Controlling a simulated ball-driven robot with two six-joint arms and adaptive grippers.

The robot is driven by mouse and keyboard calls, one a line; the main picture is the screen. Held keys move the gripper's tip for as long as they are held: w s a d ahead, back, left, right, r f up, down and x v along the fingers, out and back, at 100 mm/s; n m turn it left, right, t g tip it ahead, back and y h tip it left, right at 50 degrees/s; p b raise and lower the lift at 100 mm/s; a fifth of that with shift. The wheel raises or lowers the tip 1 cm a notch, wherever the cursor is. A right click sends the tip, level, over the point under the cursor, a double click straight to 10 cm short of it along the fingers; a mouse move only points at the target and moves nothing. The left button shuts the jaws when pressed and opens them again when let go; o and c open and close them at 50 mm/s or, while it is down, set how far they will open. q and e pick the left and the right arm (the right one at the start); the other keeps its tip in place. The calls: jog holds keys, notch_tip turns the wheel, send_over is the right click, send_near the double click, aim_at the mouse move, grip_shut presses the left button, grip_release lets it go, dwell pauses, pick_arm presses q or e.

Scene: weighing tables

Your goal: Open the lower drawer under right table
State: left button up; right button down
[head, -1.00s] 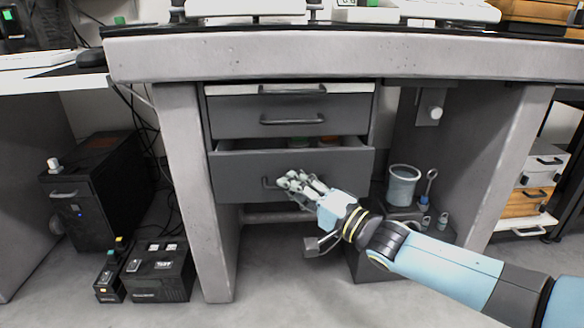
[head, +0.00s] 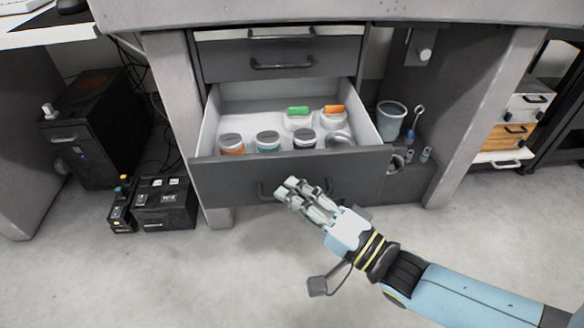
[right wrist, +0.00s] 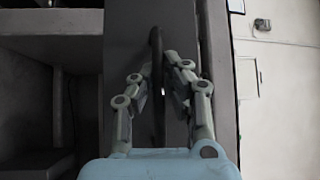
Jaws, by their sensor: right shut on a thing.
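The lower drawer (head: 230,185) under the right table (head: 300,10) is pulled well out, with its white inside showing. Several small jars stand in it, among them one with a green lid (head: 298,117) and one with an orange lid (head: 334,114). My right gripper (head: 288,189) is at the drawer's front and shut on its dark handle (head: 265,192), part of which the fingers hide. In the right wrist view the fingers (right wrist: 158,72) close around the handle bar (right wrist: 156,45). My left gripper is not in view.
The upper drawer (head: 280,60) above is shut. A grey cup (head: 390,120) stands on a dark box to the right of the drawer. A black computer case (head: 90,130) and a battery-like box (head: 164,204) stand on the floor at left. The floor in front is clear.

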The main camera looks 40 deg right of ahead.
jog(key=shift+s+a+f, duration=0.15)
jog(key=shift+s+f, duration=0.2)
jog(key=shift+s, duration=0.1)
jog(key=c, duration=1.5)
grip_release()
jog(key=shift+o, duration=0.6)
jog(key=shift+w+r, duration=0.1)
jog(key=shift+r, duration=0.05)
jog(key=v, duration=1.2)
jog(key=shift+r, duration=0.1)
